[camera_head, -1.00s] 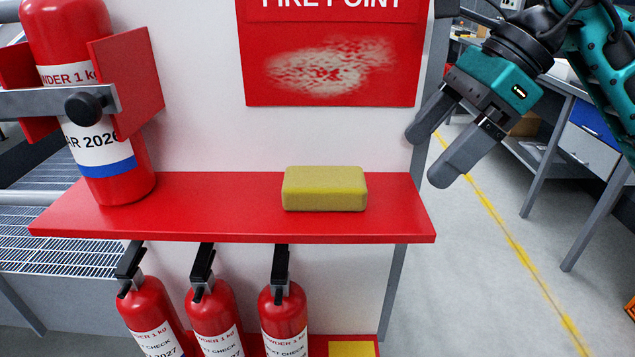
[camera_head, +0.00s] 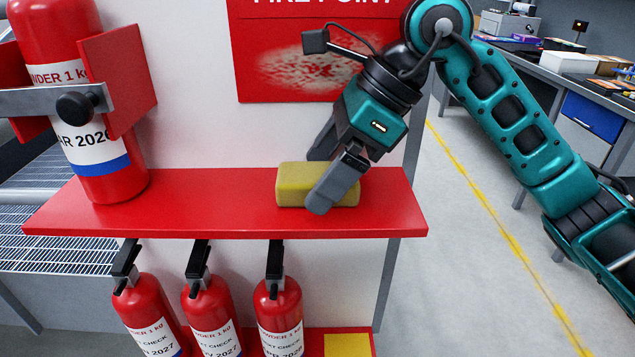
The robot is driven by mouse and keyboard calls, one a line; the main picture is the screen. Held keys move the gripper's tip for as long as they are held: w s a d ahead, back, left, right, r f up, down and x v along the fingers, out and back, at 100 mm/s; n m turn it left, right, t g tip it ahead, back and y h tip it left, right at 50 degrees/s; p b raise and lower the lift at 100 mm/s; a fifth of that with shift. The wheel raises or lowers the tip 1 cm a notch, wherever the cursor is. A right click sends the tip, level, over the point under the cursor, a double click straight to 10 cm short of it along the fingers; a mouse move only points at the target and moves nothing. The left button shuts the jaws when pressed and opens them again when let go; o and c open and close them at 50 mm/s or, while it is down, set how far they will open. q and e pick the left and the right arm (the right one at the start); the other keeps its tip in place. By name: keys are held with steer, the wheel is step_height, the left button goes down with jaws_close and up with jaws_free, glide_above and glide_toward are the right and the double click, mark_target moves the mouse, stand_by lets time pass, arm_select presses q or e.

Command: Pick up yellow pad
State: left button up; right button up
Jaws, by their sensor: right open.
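The yellow pad (camera_head: 296,184) is a thick block lying flat on the red upper shelf (camera_head: 215,210), right of its middle. My right gripper (camera_head: 318,180) is open and comes down over the pad from the upper right. One finger is in front of the pad and hides part of its front face and right side. The other finger is behind the pad's top edge. I cannot tell whether either finger touches the pad. My left gripper is not in view.
A large red extinguisher (camera_head: 98,160) stands at the shelf's left end in a clamp bracket. Several small extinguishers (camera_head: 278,315) stand below the shelf. A red sign (camera_head: 262,75) is on the white panel behind. A workbench (camera_head: 570,75) stands at the far right.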

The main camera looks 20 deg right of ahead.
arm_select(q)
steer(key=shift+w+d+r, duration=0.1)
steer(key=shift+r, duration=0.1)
arm_select(e)
steer(key=c, duration=1)
steer(key=shift+c, duration=0.2)
step_height(320, 180, up, 7)
steer(key=shift+s+r+p, duration=0.1)
steer(key=shift+s+p, duration=0.05)
steer(key=shift+p, duration=0.45)
arm_select(q)
steer(key=shift+b, duration=0.45)
arm_select(e)
steer(key=s+a, duration=0.2)
steer(key=s, duration=0.7)
steer(key=s+a, duration=0.3)
steer(key=s, duration=0.7)
steer(key=shift+a, duration=0.25)
